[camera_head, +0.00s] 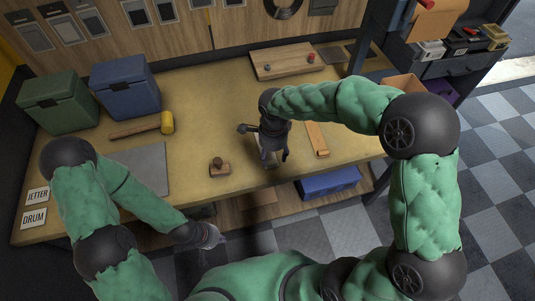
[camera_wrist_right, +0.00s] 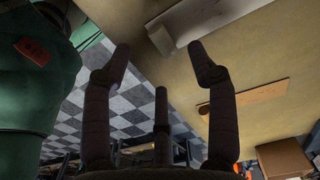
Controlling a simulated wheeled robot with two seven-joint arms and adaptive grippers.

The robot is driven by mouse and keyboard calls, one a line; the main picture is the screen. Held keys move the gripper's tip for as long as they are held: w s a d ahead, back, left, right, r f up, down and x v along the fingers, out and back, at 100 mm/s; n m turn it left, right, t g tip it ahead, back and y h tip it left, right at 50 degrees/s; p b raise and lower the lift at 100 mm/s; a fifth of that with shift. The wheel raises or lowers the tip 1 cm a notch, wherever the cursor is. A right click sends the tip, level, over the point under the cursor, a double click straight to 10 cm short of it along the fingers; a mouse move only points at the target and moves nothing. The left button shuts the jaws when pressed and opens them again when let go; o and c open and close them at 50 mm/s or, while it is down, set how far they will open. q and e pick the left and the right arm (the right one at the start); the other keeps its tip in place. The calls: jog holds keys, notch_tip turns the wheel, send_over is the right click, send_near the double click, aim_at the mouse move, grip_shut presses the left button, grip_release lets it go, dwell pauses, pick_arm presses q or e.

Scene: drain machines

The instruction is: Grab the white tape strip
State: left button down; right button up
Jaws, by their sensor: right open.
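A pale white strip (camera_wrist_right: 205,18), which looks like the tape strip, lies by the table's front edge in the right wrist view, beyond my fingertips. In the head view a small pale part of it (camera_head: 270,159) shows between the fingers of my right gripper (camera_head: 273,158). That gripper points down over the front of the table. In the wrist view my right gripper (camera_wrist_right: 160,48) has its fingers spread wide with nothing between them. My left gripper (camera_head: 208,236) hangs in front of the table, away from the strip; its fingers are too unclear to judge.
A wooden strip (camera_head: 317,139) lies just right of my right gripper. A wooden stamp (camera_head: 220,167), a yellow mallet (camera_head: 166,123) and a grey plate (camera_head: 146,165) are to the left. A board (camera_head: 280,62) lies behind. A blue bin (camera_head: 328,183) sits below the table.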

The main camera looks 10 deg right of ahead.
aim_at(272, 163)
notch_tip(272, 163, down, 5)
jog(key=shift+r+b, duration=0.1)
jog(key=shift+b, duration=1)
jog(key=shift+a, duration=0.1)
jog(key=c, duration=1)
